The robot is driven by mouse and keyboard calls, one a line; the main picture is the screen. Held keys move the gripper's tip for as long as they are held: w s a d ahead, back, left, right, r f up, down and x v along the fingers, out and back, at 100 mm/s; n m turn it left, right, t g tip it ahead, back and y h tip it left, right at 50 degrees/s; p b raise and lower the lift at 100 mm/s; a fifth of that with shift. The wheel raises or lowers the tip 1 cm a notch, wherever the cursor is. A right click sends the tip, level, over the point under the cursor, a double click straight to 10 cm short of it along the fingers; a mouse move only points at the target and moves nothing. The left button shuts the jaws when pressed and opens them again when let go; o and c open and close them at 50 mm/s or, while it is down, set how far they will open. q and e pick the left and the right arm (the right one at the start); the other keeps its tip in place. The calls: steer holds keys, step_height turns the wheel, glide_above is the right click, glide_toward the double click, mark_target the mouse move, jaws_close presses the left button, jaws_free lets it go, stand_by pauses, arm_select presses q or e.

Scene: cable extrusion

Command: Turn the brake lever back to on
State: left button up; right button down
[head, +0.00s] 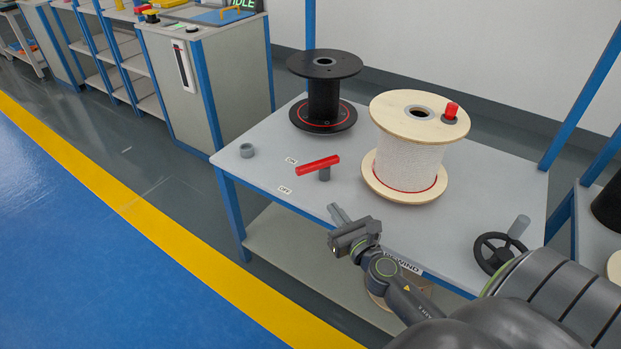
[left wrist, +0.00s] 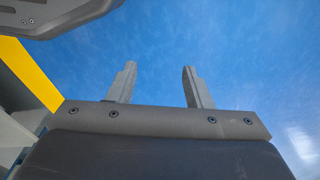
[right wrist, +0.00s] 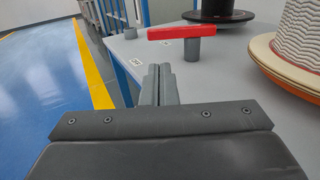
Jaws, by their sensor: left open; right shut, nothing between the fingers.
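The red brake lever (head: 318,165) sits on a short grey post on the table. Its bar lies roughly level, with its left end between the ON label (head: 291,161) and the OFF label (head: 286,189). My right gripper (head: 338,213) is shut and empty, at the table's front edge, nearer than the lever and apart from it. In the right wrist view the lever (right wrist: 180,33) is ahead of the closed fingers (right wrist: 158,82). My left gripper (left wrist: 158,83) is open and empty over the blue floor; it is not in the head view.
A wooden spool (head: 411,150) with white cable stands right of the lever. A black spool (head: 324,92) stands behind it. A black handwheel (head: 493,252) is at the front right. The table between lever and front edge is clear.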

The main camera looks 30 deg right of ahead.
glide_toward(306, 172)
steer(key=shift+w+d, duration=0.15)
steer(key=shift+w, duration=0.45)
steer(key=w, duration=0.4)
steer(key=shift+w+d, duration=0.35)
steer(key=shift+w, duration=0.4)
arm_select(q)
steer(key=shift+s+r, duration=0.1)
steer(key=shift+r, duration=0.25)
steer(key=shift+d, duration=0.1)
arm_select(e)
steer(key=shift+w, duration=0.1)
